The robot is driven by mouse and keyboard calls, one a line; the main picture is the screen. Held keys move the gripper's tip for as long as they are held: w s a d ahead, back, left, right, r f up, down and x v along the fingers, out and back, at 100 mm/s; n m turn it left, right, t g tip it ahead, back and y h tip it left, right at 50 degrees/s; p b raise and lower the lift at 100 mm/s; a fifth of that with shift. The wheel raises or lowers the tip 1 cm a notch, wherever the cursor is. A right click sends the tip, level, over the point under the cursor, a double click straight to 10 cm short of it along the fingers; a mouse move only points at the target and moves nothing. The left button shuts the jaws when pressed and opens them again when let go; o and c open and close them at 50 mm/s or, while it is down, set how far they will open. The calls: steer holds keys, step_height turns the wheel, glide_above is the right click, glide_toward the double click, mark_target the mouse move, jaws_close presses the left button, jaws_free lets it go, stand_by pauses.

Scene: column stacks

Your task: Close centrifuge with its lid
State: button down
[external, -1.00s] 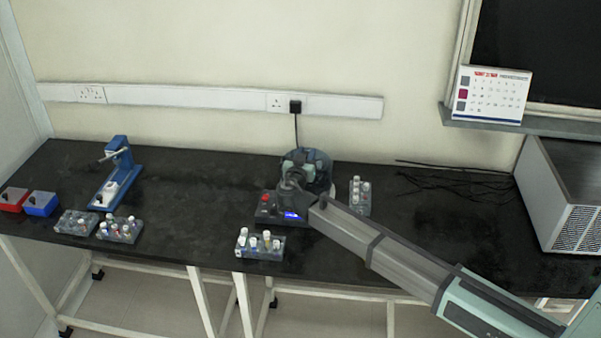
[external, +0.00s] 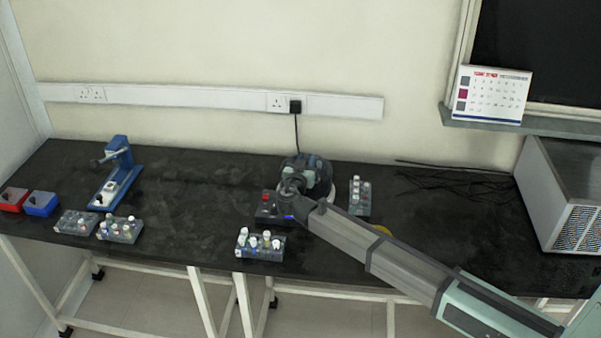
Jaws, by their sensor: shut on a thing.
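The centrifuge (external: 266,208) stands on the black bench near the wall, with a dark control panel, a red button and a blue display at its front left. Its dark, see-through lid (external: 322,171) is at the round top of the machine, and a pale rim shows below it at the right. My gripper (external: 298,166) is over the lid and shut on it. My wrist hides the fingertips, part of the display and much of the centrifuge's front. I cannot tell whether the lid touches the rim all round.
Tube racks stand close by, at the front left (external: 260,246) and right (external: 360,196) of the centrifuge. A yellow thing (external: 382,230) shows partly behind my arm. A blue device (external: 118,176) and small boxes are far left; the bench between is clear.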

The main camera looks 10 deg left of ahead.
steer(key=shift+f, duration=0.3)
steer(key=shift+c, duration=1.3)
jaws_free()
steer(key=shift+r, duration=0.1)
steer(key=shift+r, duration=2.9)
